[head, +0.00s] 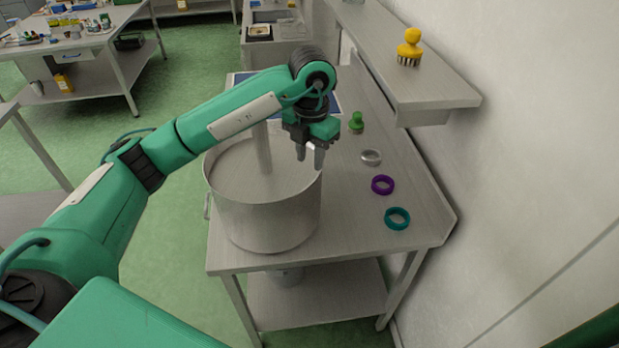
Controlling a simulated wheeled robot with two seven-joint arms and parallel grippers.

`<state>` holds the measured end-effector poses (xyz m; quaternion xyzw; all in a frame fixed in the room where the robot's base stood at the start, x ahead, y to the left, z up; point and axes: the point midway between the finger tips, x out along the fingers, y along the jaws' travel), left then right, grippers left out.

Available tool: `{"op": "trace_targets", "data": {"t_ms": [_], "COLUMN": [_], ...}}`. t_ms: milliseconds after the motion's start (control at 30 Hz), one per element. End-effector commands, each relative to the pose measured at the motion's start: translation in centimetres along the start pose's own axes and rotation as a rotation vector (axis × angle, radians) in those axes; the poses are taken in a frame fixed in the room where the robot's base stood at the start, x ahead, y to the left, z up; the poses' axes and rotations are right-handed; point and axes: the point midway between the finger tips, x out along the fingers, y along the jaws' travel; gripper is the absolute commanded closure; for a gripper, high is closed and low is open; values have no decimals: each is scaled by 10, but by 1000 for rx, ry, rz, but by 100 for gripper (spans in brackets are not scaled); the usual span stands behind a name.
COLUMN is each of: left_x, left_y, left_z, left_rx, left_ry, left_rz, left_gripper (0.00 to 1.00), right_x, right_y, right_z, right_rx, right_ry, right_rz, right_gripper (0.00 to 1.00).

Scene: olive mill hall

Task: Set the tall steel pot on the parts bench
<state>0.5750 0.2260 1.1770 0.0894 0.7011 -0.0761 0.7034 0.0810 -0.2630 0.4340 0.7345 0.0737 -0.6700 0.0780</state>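The tall steel pot (268,215) stands upright on the near left part of a steel bench (352,205), close to its left edge. A handle shows on its left side; its right side is partly covered by my gripper. My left gripper (310,158) points down at the pot's far right rim. Its two fingers are apart with a gap between them, and I see nothing clearly held. I cannot tell whether they touch the rim. My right gripper is out of view. No label shows which bench is the parts bench.
A silver ring (371,158), purple ring (383,185), teal ring (397,218) and green-handled brush (356,123) lie right of the pot. A wall shelf (425,95) holds a yellow brush (409,48). Another bench (95,40) with bottles stands far left, across green floor.

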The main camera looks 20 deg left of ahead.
Motion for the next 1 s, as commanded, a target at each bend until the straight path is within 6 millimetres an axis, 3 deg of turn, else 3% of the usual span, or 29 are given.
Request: {"op": "trace_targets", "data": {"t_ms": [100,333,1000], "left_x": [-17,-31,-32], "left_y": [0,0,0], "left_z": [0,0,0], "left_rx": [2,0,1], "left_ry": [-3,-1,1], "left_rz": [1,1,0], "left_gripper": [69,69,69], "right_x": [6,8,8], "right_y": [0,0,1], "right_z": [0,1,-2], "right_rx": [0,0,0], "right_ry": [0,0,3], "right_rz": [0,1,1], "right_gripper": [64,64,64]}}
